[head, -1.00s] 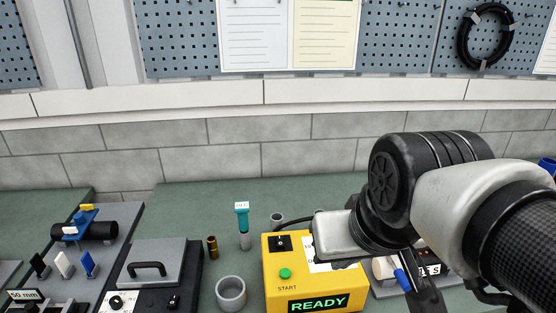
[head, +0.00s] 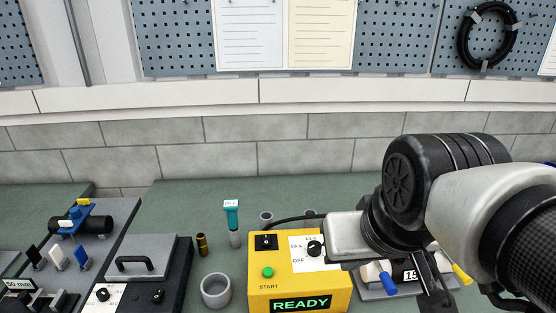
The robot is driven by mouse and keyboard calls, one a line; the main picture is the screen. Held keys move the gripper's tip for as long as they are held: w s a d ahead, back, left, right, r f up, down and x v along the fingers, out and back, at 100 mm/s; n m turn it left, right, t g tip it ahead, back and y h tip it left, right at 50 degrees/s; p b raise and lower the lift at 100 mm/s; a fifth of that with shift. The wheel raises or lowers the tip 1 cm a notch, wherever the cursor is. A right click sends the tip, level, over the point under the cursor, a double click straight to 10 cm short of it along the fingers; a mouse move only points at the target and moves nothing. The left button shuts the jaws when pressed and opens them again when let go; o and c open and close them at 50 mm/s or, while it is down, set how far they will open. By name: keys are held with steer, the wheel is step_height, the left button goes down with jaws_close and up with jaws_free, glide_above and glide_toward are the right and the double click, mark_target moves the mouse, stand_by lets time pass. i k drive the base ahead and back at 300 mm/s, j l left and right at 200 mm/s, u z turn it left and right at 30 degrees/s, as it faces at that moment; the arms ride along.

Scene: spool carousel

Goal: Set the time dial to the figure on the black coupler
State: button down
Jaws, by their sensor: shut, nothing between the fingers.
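The time dial (head: 314,248) is a black knob on a white label on top of the yellow box (head: 262,296). "15 s" and "OFF" are readable beside it; my wrist hides part of the label. A black cylinder (head: 95,223) under a blue clamp lies at the far left, with no readable figure. A dark part with white figures starting "15" (head: 410,275) shows at the right, partly hidden. I cannot tell which is the black coupler. My gripper (head: 436,296) points down right of the yellow box, shut and empty, its tips poorly visible.
The yellow box has a black switch (head: 265,242), a green START button (head: 268,272) and a READY display (head: 301,304). A grey cup (head: 216,291), a brass piece (head: 202,244) and a teal-topped tool (head: 231,216) stand left. Blue (head: 387,283) and yellow (head: 462,275) handles flank my gripper.

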mark_target(314, 247)
steer(key=k+z, duration=0.2)
steer(key=z, duration=0.3)
steer(key=k+z, duration=0.2)
steer(key=z, duration=0.3)
steer(key=j, duration=0.1)
